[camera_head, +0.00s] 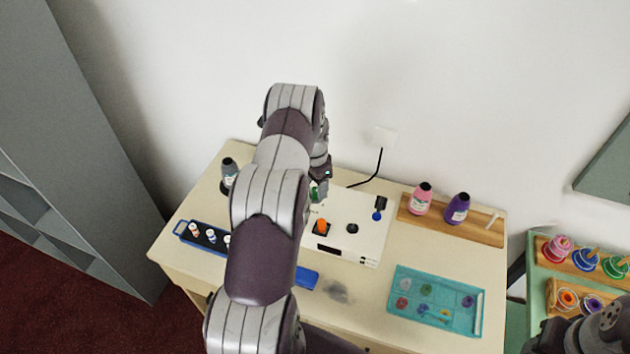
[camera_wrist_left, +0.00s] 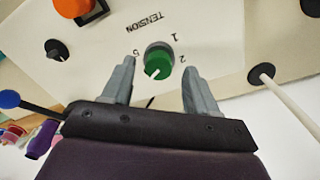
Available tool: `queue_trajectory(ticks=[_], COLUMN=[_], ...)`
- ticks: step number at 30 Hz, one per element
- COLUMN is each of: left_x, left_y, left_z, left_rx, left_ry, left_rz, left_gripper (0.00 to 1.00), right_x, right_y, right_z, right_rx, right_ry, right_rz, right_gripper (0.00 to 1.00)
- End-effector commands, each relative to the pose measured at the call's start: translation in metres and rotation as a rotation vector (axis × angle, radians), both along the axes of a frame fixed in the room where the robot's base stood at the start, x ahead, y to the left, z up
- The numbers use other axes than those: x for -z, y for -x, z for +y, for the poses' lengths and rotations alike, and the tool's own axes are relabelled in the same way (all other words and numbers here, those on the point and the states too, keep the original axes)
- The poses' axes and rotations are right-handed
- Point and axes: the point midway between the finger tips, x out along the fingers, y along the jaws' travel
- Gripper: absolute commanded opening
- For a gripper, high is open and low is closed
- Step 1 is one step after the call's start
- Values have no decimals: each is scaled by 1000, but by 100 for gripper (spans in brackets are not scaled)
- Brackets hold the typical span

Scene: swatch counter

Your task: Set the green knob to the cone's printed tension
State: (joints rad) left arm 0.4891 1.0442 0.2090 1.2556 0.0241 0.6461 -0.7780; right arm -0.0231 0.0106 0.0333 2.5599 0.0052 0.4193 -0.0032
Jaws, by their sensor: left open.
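The green knob (camera_wrist_left: 159,62) shows in the left wrist view on a pale panel marked TENSION, with the digits 1, 2 and 5 around it. Its white pointer mark faces the lower part of that picture, between the 5 and the 2. My left gripper (camera_wrist_left: 159,72) is open, with one finger on each side of the knob and gaps beside it. In the head view the green knob (camera_head: 314,192) is partly hidden by my left arm. A dark grey cone (camera_head: 229,171) stands at the table's back left; its label is too small to read.
The white machine (camera_head: 371,237) carries an orange button (camera_head: 322,227) and a black knob (camera_head: 352,228). Pink (camera_head: 421,199) and purple (camera_head: 457,208) cones stand on a wooden board. A teal tray (camera_head: 398,306) lies front right. A blue tray (camera_head: 187,236) with small spools is at left.

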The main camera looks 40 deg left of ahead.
Motion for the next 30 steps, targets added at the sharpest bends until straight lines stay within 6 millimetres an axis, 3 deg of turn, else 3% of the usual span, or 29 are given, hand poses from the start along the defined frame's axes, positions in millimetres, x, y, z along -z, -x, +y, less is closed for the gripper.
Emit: queue_trajectory(ticks=[5,12,17,18,30], left_x=[11,13,13,13,15], left_y=[0,0,0,0,0], left_z=[0,-1,-1,-1,0], left_rx=[0,0,0,0,-75], left_ry=[-1,-1,-1,-1,-1], left_rz=[-1,-1,-1,-1,0], left_gripper=[59,59,7,3,3], right_x=[-5,-4,-4,-4,6], right_y=[0,0,0,0,0], right_z=[0,0,0,0,0], right_rx=[0,0,0,0,0], right_ry=[0,0,0,0,0], right_rz=[0,0,0,0,0], right_gripper=[43,43,43,43,43])
